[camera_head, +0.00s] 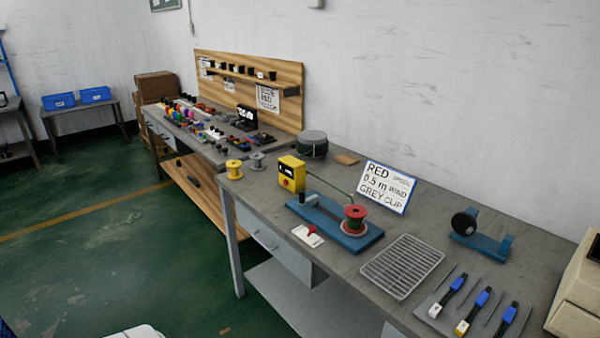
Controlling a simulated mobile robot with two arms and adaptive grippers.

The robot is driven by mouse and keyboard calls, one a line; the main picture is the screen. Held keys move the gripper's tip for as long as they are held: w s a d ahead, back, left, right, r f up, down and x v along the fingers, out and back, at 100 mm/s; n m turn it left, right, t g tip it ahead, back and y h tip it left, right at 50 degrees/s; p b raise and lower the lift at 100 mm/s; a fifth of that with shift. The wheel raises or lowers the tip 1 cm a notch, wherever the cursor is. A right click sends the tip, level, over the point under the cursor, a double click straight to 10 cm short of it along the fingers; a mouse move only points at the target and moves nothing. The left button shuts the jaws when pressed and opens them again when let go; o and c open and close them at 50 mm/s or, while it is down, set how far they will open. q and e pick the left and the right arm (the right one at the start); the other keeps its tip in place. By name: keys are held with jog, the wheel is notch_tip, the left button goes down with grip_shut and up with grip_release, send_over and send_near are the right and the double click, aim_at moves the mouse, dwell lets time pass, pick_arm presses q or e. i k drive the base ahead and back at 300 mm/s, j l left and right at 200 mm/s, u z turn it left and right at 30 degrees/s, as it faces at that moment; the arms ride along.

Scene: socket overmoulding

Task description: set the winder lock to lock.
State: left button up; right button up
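The winder stands on the grey bench in the camera_head view. A small red knob or lever sits on a white labelled plate (308,236) at the bench's front edge beside the blue base. This may be the winder lock; its label and setting are too small to read. Neither of my grippers is in view.
A sign (386,187) reads RED, 0.5 m, GREY CLIP. A wire rack (402,266), a blue stand with a black disc (482,238) and several blue-handled tools lie to the right. Green floor in front is open.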

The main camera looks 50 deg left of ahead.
aim_at(312, 229)
jog(key=u, duration=1.55)
